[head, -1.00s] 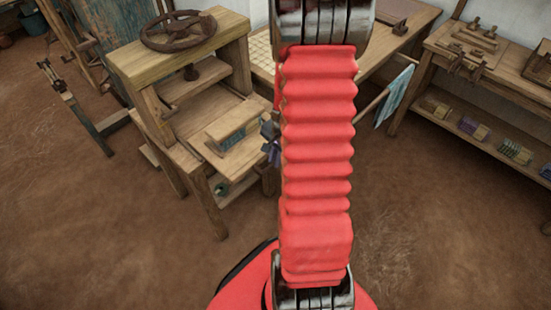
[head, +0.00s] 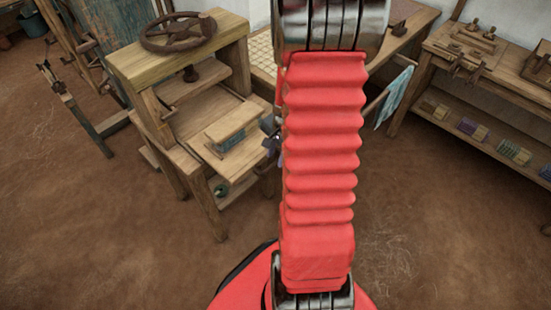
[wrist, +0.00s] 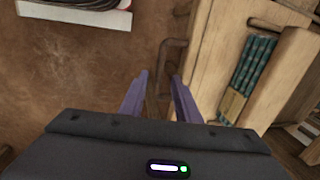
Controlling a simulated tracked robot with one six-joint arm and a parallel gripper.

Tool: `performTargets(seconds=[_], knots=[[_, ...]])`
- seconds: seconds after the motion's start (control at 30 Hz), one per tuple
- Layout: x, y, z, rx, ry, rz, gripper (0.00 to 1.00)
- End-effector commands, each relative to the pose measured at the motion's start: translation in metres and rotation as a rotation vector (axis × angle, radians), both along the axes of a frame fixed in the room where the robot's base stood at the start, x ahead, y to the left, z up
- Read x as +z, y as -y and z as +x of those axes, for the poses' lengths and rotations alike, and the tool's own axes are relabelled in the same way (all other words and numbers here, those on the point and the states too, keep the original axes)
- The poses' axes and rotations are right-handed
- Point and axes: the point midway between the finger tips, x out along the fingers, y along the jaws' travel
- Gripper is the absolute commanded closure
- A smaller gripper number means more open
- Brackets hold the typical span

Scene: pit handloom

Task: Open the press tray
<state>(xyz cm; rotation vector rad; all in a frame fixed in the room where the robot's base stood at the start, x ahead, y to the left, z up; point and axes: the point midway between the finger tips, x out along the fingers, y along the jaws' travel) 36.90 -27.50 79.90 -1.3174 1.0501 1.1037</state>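The wooden press (head: 180,60) stands left of centre in the head view, with a dark wheel on top. Its tray (head: 205,157) is a flat board at the press's front, bearing a wooden block with a dark blue-green stack. In the wrist view the tray's wooden edge (wrist: 203,60) lies right of centre, and a dark bent handle (wrist: 168,65) shows beside it. My gripper (wrist: 160,97) has two purple fingers apart, with the handle seen between and beyond their tips; I cannot tell whether they touch it. In the head view my red arm hides most of the gripper.
A workbench (head: 480,60) with tools and a lower shelf of bundles stands at the right. A pale blue cloth (head: 394,98) hangs near the middle bench. A dark wooden frame post (head: 80,120) stands left of the press. The brown floor in front is clear.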

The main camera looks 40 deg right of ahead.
Motion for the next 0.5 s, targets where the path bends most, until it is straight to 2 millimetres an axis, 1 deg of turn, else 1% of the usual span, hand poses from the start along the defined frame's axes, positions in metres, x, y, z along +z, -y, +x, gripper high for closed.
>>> performTargets(seconds=[0.03,0.5], knots=[[0.008,0.001,0.000,0.000,0.003,-0.002,0.71],[0.066,0.001,-0.012,0.000,0.002,-0.002,0.71]])
